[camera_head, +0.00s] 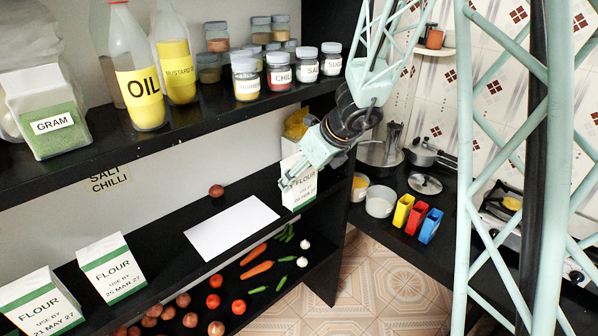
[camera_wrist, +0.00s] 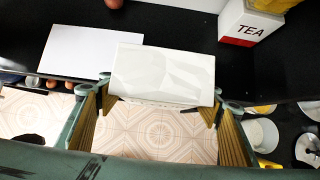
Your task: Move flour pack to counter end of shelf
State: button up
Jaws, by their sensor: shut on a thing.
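A white and green flour pack (camera_head: 304,192) is upright at the right end of the middle shelf (camera_head: 190,205), the end beside the counter. My gripper (camera_head: 296,176) comes down over it from the upper right and is shut on it. In the wrist view the pack's crumpled white top (camera_wrist: 163,72) fills the space between my two fingers (camera_wrist: 160,103). Whether its base touches the shelf cannot be told. Two other flour packs, one marked 25 MAR 27 (camera_head: 112,268) and one marked 21 MAY 27 (camera_head: 38,302), stand at the shelf's left.
A white sheet (camera_head: 232,228) lies on the shelf left of the held pack; a brown onion-like ball (camera_head: 216,191) is behind it. A tea box (camera_wrist: 240,25) stands close by. Jars and bottles line the upper shelf. The counter (camera_head: 400,215) holds pans and coloured boxes.

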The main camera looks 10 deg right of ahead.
jog(key=w+d+f+p, duration=0.1)
jog(key=w+d+p, duration=0.3)
jog(key=w, duration=1)
jog(key=shift+d+f, duration=0.15)
jog(key=shift+d, duration=0.3)
jog(key=shift+w, duration=0.15)
jog(key=shift+w+d+f+b, duration=0.1)
jog(key=shift+w+f+b, duration=0.1)
jog(key=shift+f, duration=0.7)
jog(key=shift+w+d+f+b, duration=0.1)
jog(key=shift+f+b, duration=0.05)
jog(key=shift+f, duration=0.75)
jog(key=shift+f, duration=0.2)
jog(key=o, duration=1.1)
jog(key=shift+r, duration=0.1)
